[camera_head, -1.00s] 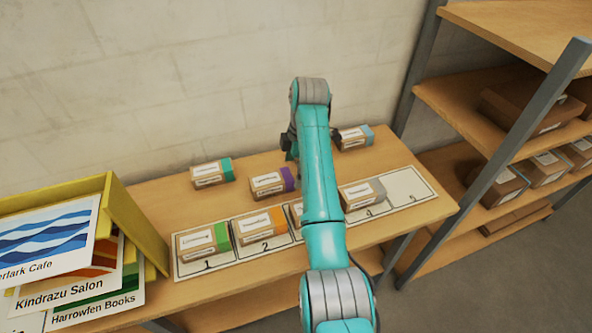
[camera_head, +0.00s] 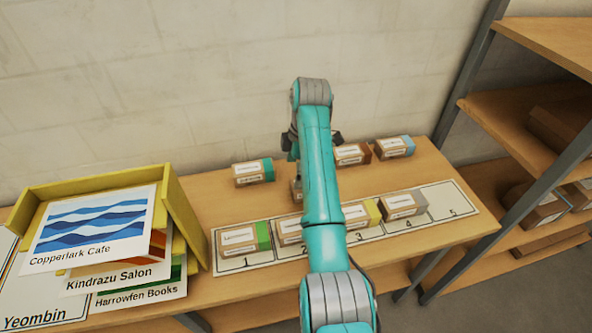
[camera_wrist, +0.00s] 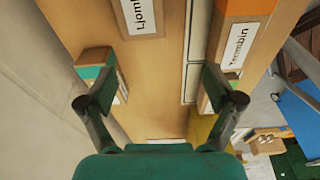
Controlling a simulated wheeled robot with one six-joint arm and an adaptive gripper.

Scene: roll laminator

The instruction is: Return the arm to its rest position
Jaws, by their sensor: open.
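My arm reaches up the middle of the head view, over the wooden table. My gripper (camera_head: 312,142) is at its far end, largely hidden behind the wrist, with a dark finger showing on each side. In the wrist view my gripper (camera_wrist: 158,82) is open, its two fingers spread wide with nothing between them but bare table below. A box with a teal end (camera_head: 253,172) stands left of the gripper in the head view. A box with a dark red end (camera_head: 352,155) stands just right of it. Another box behind the arm is mostly hidden.
A numbered strip (camera_head: 448,200) holds labelled boxes in slots 1 to 4; slot 5 is empty. A blue-ended box (camera_head: 395,147) stands at the back right. A yellow sign holder (camera_head: 185,225) is at left. Shelving (camera_head: 490,130) stands at right, the wall behind.

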